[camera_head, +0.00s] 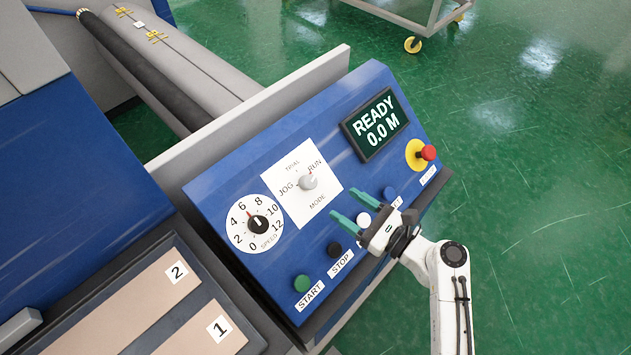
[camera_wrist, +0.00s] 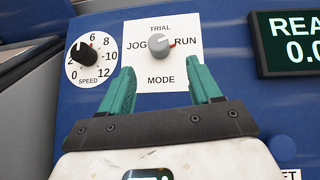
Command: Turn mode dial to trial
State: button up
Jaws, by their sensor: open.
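The mode dial (camera_head: 308,182) is a round grey knob on a white plate on the blue sloped panel. In the wrist view the dial (camera_wrist: 158,45) has JOG at its left, TRIAL above and RUN at its right. Its small red mark appears turned toward RUN, though it is small to read. My gripper (camera_head: 337,203) has two green fingers and is open and empty. It is in front of the panel, to the lower right of the dial in the head view. In the wrist view my gripper (camera_wrist: 160,66) has its fingertips apart, just below the dial, not around it.
The speed dial (camera_head: 258,222) is left of the mode plate. A READY 0.0 M display (camera_head: 375,124) and a red emergency button (camera_head: 428,153) are to the right. Green START (camera_head: 302,283) and black STOP (camera_head: 334,249) buttons lie below. Green floor is open at right.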

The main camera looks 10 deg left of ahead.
aim_at(314, 185)
jog(key=x, duration=1)
jog(key=shift+s+a+p, duration=0.1)
jog(key=shift+p, duration=0.2)
jog(key=c, duration=1)
